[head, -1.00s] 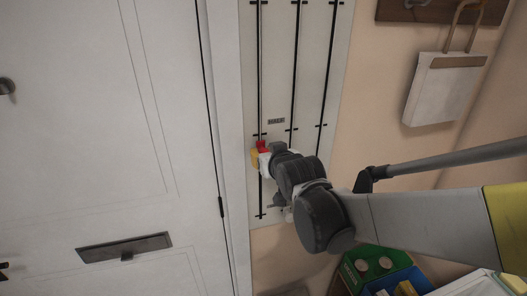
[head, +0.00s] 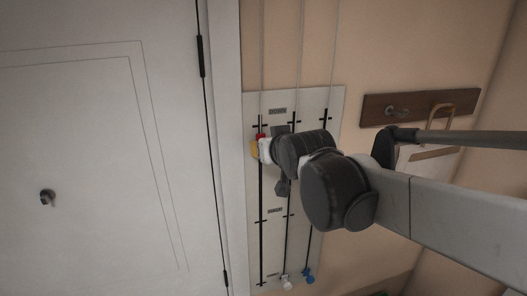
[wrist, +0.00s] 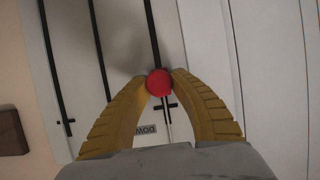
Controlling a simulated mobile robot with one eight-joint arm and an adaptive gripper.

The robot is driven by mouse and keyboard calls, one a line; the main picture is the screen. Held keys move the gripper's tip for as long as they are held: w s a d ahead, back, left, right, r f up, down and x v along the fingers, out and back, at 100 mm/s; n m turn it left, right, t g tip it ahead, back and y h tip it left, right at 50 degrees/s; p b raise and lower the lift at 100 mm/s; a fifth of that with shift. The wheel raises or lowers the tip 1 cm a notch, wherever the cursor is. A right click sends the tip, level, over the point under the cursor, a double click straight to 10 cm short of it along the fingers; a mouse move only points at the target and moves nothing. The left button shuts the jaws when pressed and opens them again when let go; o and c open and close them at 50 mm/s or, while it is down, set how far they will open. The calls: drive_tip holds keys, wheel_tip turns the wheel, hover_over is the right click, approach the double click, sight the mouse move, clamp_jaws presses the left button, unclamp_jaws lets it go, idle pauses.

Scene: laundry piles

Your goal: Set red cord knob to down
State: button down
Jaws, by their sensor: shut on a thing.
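The red knob (head: 260,137) is on the leftmost slot of the pale panel (head: 335,170), just below that slot's upper tick. My gripper (head: 258,147) is shut on the knob. My wrist and arm hide part of the middle and right slots.
A white knob (head: 286,283) and a blue knob (head: 308,275) sit at the lower ends of the other two slots. A white door (head: 100,150) stands left of the panel. A wooden hook board (head: 380,108) with a hanging bag is at the right.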

sight(260, 132)
drive_tip(key=shift+r+p, duration=0.75)
drive_tip(key=shift+r, duration=1.05)
drive_tip(key=c, duration=1.1)
unclamp_jaws()
drive_tip(key=v, duration=1.2)
drive_tip(key=shift+w, duration=0.1)
